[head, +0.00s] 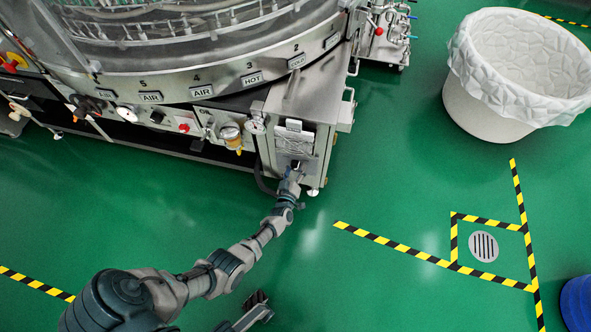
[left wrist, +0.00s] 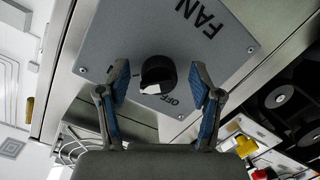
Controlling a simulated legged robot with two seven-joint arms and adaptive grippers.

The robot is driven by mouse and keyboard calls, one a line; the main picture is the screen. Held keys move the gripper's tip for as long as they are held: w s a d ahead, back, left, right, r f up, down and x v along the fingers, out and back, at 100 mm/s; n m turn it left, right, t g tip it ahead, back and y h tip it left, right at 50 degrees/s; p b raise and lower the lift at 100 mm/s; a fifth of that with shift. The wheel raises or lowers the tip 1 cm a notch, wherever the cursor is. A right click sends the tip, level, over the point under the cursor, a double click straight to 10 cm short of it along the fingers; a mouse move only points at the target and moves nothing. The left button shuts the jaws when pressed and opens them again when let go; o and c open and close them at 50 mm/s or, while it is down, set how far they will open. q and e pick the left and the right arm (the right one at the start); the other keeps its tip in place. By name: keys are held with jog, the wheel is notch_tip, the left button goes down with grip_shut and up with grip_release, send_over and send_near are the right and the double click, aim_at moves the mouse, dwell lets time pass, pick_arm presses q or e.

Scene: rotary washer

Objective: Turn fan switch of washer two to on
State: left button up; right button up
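The fan switch is a round black knob (left wrist: 158,74) with a white mark, on a grey panel (left wrist: 105,55) labelled FAN and OFF in the left wrist view. The white mark lies on the side toward the OFF label. In the head view my left gripper (head: 295,172) is at the front of the steel cabinet (head: 305,95) at the washer's right end, and the knob is hidden. My right gripper (head: 256,306) is low, near the bottom edge, away from the washer.
The round washer (head: 190,60) has plates marked AIR, HOT and COLD along its rim. A white lined bin (head: 480,115) stands at the right.

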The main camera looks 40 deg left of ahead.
pick_arm(q)
jog(key=shift+r, duration=0.1)
jog(key=v, duration=1.2)
